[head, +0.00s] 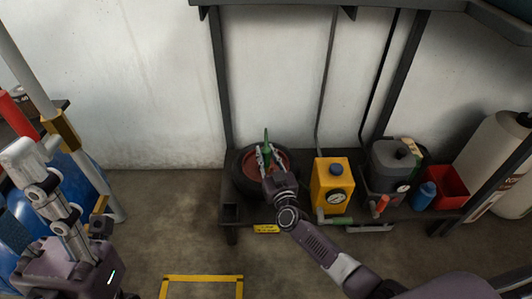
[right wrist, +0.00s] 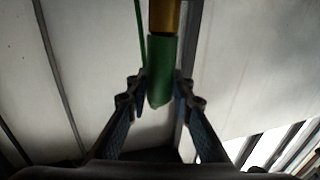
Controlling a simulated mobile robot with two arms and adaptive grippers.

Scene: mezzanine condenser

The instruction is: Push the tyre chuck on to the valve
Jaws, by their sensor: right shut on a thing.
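The tyre (head: 243,185) lies flat on a low dark shelf, with a red hub showing inside it. My right gripper (head: 267,158) is over the tyre, its fingers around a slim green piece that sticks up, which I take to be the tyre chuck (head: 266,137). In the right wrist view the chuck (right wrist: 160,68) has a green body and a brass-coloured part above it, between the two fingertips. My right gripper is shut on it. I cannot make out the valve; the gripper covers part of the hub.
A yellow box with a gauge (head: 331,182) stands right of the tyre, close to my right forearm. A grey machine (head: 396,168), a blue can (head: 424,195) and a red bin (head: 447,187) are farther right. Dark uprights rise behind.

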